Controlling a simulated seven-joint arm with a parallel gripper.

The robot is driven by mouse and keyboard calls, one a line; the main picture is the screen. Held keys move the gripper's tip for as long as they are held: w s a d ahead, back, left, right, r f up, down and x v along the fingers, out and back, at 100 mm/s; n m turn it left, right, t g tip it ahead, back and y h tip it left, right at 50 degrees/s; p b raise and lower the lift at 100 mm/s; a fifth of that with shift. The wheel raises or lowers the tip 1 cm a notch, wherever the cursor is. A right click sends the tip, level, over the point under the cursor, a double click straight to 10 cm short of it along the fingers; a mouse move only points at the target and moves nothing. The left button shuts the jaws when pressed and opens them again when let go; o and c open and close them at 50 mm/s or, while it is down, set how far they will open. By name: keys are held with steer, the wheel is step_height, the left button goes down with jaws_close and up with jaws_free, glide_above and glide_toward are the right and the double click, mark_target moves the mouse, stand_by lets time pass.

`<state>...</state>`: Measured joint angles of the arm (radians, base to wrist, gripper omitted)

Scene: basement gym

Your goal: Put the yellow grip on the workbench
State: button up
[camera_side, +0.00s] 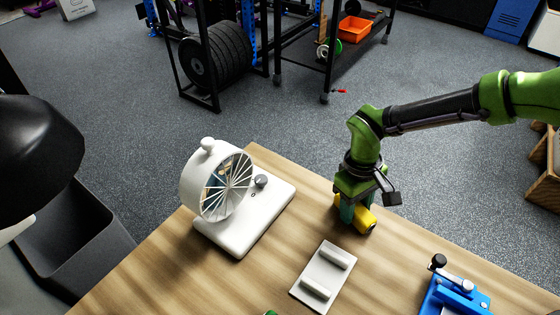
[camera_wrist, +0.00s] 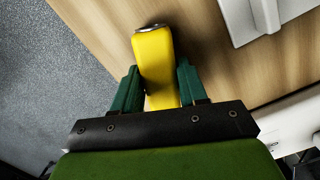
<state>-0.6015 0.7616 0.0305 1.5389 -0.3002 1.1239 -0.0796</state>
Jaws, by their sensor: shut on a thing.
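The yellow grip (camera_side: 356,214) is at the far edge of the wooden workbench (camera_side: 160,271), right of the middle in the side view. My gripper (camera_side: 354,212) points down and is shut on it. In the wrist view the yellow grip (camera_wrist: 155,62) lies between the two green fingers of my gripper (camera_wrist: 158,88), with a grey metal end showing. Bare workbench wood (camera_wrist: 100,22) shows below it. I cannot tell whether the grip touches the wood or is slightly above it.
A white fan-like device (camera_side: 232,225) stands on the bench to the left. A light plate with two bars (camera_side: 318,272) lies in front. A blue device (camera_side: 455,296) is at the front right. Bare wood lies between them. The bench edge and grey floor (camera_side: 130,130) are close behind my gripper.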

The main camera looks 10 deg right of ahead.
steer(key=shift+f, duration=0.15)
steer(key=o, duration=1.2)
step_height(320, 180, up, 12)
steer(key=w, duration=0.1)
steer(key=s+d+r+m+t+y, duration=0.1)
steer(key=d+r+m+t+y, duration=0.1)
steer(key=d+r, duration=0.6)
steer(key=shift+s+d+r+m+t+y, duration=0.1)
steer(key=shift+s+d+r+m+t, duration=0.8)
steer(key=shift+s+d, duration=1.55)
steer(key=shift+s+d+r+m+t+y, duration=0.1)
steer(key=shift+s+d+r+m+t, duration=0.35)
steer(key=shift+s+d+m+t, duration=1.45)
steer(key=shift+s+d+r+m+t+y, duration=0.1)
steer(key=shift+s+d+r+m+t, duration=0.45)
steer(key=shift+s+d, duration=2.5)
